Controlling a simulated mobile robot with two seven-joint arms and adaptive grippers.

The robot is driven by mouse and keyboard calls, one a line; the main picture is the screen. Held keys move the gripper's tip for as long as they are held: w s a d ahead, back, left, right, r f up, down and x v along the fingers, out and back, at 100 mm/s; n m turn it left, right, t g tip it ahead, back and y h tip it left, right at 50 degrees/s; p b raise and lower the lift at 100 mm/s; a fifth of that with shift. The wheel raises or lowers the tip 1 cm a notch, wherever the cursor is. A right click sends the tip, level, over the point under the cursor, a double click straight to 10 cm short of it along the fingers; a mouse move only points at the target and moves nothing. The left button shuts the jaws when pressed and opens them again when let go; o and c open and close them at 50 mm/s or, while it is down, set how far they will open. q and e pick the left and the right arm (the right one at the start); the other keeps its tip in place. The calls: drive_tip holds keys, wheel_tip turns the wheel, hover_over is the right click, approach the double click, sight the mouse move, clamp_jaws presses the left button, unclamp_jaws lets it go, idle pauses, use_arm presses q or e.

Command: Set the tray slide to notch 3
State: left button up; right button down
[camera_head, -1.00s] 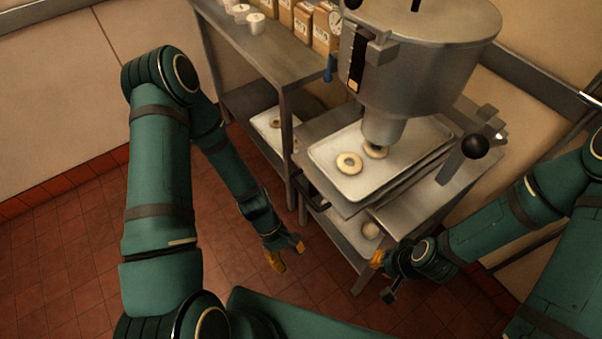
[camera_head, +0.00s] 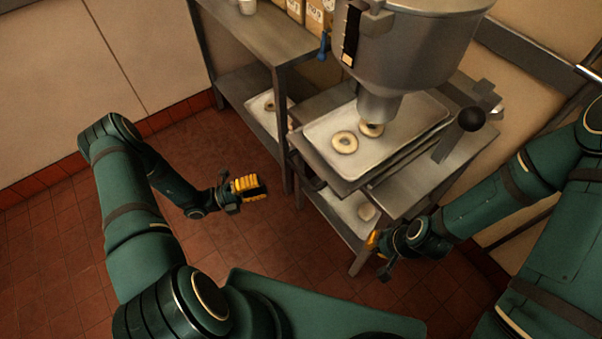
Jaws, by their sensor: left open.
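The tray (camera_head: 397,162) sits on the slide under the metal hopper (camera_head: 405,60). Two pale ring doughnuts lie on it; one doughnut (camera_head: 344,142) is in the open, the other (camera_head: 370,129) is just under the nozzle. A dark handle (camera_head: 308,180) shows at the slide's left front edge. A lever with a black knob (camera_head: 471,119) stands at the right. I cannot make out the notches. My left gripper (camera_head: 257,187) is open and empty, left of the handle and apart from it. My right gripper (camera_head: 377,248) is below the tray, by the stand's front; its fingers are too small to judge.
A metal shelf unit (camera_head: 240,38) stands left of the stand, with cartons on top and another tray (camera_head: 262,108) below. A lower shelf (camera_head: 345,210) of the stand holds a pale round item (camera_head: 367,211). The tiled floor (camera_head: 200,240) at left is clear.

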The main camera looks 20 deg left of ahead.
sight(301, 173)
use_arm(q)
drive_tip(key=x, duration=1.2)
drive_tip(key=shift+w+d, duration=0.15)
drive_tip(key=shift+d, duration=0.1)
clamp_jaws()
